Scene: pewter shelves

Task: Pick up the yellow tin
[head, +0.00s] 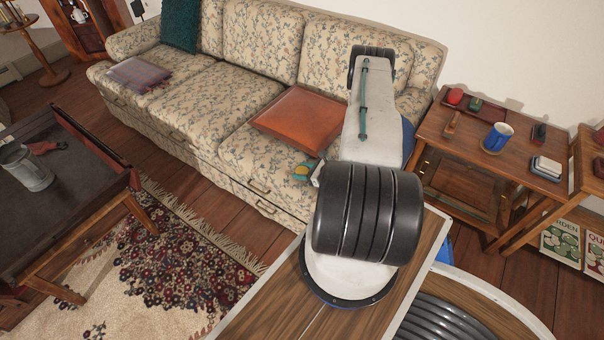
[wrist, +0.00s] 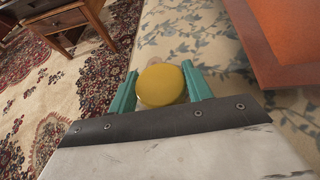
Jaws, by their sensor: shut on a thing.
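The yellow tin (wrist: 161,84) is round with a flat yellow top. In the wrist view it sits between the two teal fingers of my gripper (wrist: 161,92), which are shut on its sides. In the head view the tin (head: 301,172) shows small beside the teal fingertips of my gripper (head: 306,170), in front of the sofa seat's right part. My arm hides part of the gripper there. I cannot tell whether the tin touches the sofa.
The floral sofa (head: 190,97) carries an orange-brown cushion (head: 300,118) close to my gripper. A wooden side table (head: 475,140) with a blue mug (head: 497,137) stands right. Patterned rug (head: 170,255) covers the floor.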

